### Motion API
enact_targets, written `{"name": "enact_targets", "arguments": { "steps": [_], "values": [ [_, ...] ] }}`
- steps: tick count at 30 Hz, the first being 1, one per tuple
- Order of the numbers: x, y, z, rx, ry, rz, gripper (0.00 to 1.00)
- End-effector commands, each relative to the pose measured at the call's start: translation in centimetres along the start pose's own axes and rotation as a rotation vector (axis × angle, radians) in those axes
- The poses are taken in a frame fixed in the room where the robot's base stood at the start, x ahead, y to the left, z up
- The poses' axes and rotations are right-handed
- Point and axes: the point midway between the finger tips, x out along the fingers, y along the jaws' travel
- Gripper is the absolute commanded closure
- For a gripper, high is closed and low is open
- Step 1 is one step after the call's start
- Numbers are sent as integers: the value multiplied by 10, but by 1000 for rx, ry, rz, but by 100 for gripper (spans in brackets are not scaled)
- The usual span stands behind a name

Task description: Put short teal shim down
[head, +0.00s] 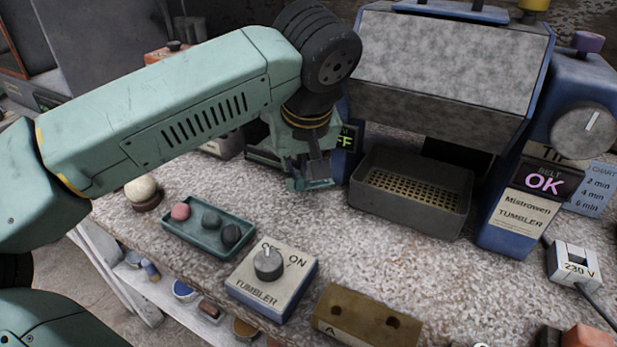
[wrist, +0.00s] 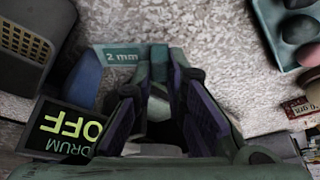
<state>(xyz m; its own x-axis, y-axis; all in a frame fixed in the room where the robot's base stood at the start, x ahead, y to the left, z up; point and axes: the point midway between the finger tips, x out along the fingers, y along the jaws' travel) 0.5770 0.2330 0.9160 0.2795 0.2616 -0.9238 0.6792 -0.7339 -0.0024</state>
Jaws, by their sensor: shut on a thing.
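The short teal shim (wrist: 122,55), marked "2 mm", sticks out to the left of the fingertips in the wrist view. It also shows as a teal strip (head: 318,184) under the wrist in the head view. My gripper (wrist: 158,75) is shut on it; in the head view the gripper (head: 308,172) points down at the bench, left of the dark grey bin. The fingers hide part of the shim. I cannot tell whether the shim touches the bench top.
The dark bin (head: 412,205) with a perforated floor stands right of the gripper, before the tumbler machine (head: 450,55). A drum display (wrist: 68,130) reads "OFF". Speckled bench between is clear.

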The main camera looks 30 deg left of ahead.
Motion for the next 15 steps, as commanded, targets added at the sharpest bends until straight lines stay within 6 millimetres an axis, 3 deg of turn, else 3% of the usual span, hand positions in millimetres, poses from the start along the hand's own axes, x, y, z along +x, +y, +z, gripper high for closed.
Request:
{"name": "enact_targets", "arguments": {
  "steps": [7,15],
  "values": [
    [2,19,-3,1,0,-1,100],
    [35,17,11,0,-1,0,100]
  ]
}}
